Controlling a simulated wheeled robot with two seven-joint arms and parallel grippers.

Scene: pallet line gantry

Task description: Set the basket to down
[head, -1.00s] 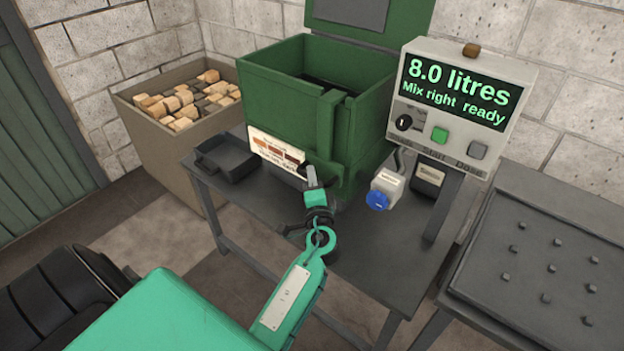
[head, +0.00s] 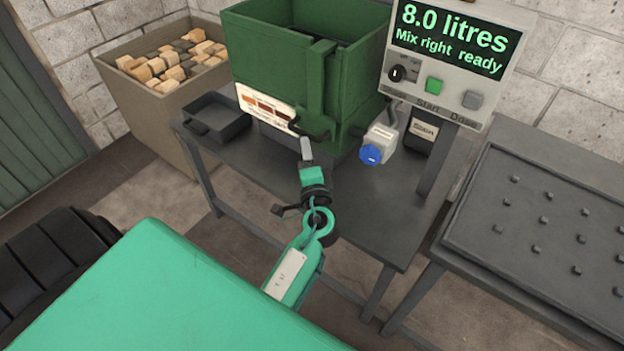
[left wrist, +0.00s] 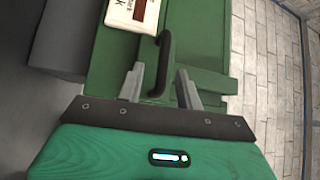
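A green open-topped tank (head: 275,72) stands on the grey table, with a vertical green channel on its front. A black bent handle (head: 310,130) sits at the foot of the channel; in the left wrist view the handle (left wrist: 164,60) hangs against the green front. My left gripper (head: 306,148) is just in front of the handle. In the left wrist view its fingers (left wrist: 160,75) are apart, with the handle's lower part between them and gaps showing on both sides. The basket itself cannot be made out; the tank's inside is dark. My right gripper is out of view.
A black tray (head: 217,118) lies on the table (head: 375,205) left of the tank. A control box (head: 450,60) reads "8.0 litres, Mix right ready". A wood-block crate (head: 150,110) is left, a studded bench (head: 545,235) right.

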